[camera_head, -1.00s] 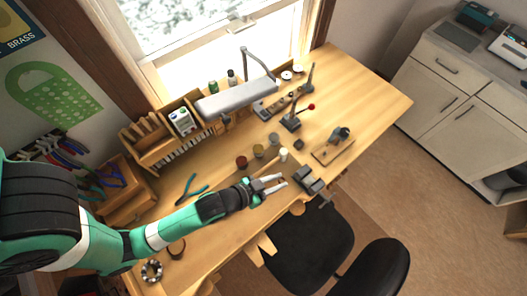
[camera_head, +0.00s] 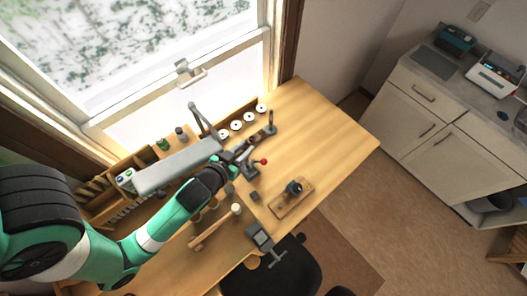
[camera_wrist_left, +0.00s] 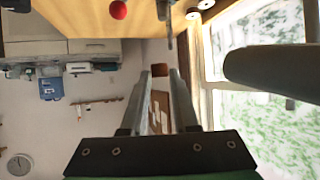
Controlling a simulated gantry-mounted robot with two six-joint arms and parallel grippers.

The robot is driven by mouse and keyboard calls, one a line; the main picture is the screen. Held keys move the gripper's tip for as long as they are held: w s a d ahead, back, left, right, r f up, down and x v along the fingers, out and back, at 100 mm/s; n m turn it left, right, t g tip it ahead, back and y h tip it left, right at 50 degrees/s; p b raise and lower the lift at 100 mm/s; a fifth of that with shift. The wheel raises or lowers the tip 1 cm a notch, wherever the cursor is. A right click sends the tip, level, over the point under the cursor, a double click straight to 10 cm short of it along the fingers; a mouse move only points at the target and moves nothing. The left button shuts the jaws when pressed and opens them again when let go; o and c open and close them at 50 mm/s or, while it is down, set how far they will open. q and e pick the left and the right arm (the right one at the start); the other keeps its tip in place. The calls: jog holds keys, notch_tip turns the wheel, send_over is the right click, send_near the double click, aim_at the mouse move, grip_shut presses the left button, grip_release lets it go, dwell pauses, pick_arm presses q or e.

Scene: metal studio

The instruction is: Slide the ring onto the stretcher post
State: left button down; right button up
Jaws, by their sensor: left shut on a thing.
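My left gripper (camera_head: 247,151) is above the back part of the bench, with its fingers close together. In the left wrist view, a small brown thing, likely the ring (camera_wrist_left: 160,70), shows between the fingertips (camera_wrist_left: 160,74); it is too small to make out clearly. The stretcher (camera_head: 251,172), a dark tool with a red-knobbed lever (camera_head: 264,161), stands close by the fingers. The gripper partly covers it, and I cannot pick out its post clearly. The red knob also shows in the left wrist view (camera_wrist_left: 118,10). My right gripper is not in view.
A grey upright (camera_head: 270,124) stands near a rack of white discs (camera_head: 236,125). A lamp (camera_head: 178,166) stretches along the left of my arm. A small tool on a wooden board (camera_head: 292,199) and a vise (camera_head: 259,237) lie nearer the front. The bench's right end is clear.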

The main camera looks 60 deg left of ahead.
pick_arm(q)
jog(key=shift+s+a+r+y, duration=0.3)
jog(key=shift+a+r, duration=0.05)
jog(key=shift+a, duration=0.1)
jog(key=shift+f, duration=0.1)
jog(key=shift+f+b, duration=1.35)
jog(key=shift+f, duration=1)
jog(key=shift+f, duration=0.2)
jog(key=shift+f+b, duration=1.25)
jog(key=shift+f, duration=0.15)
jog(key=c, duration=0.6)
grip_release()
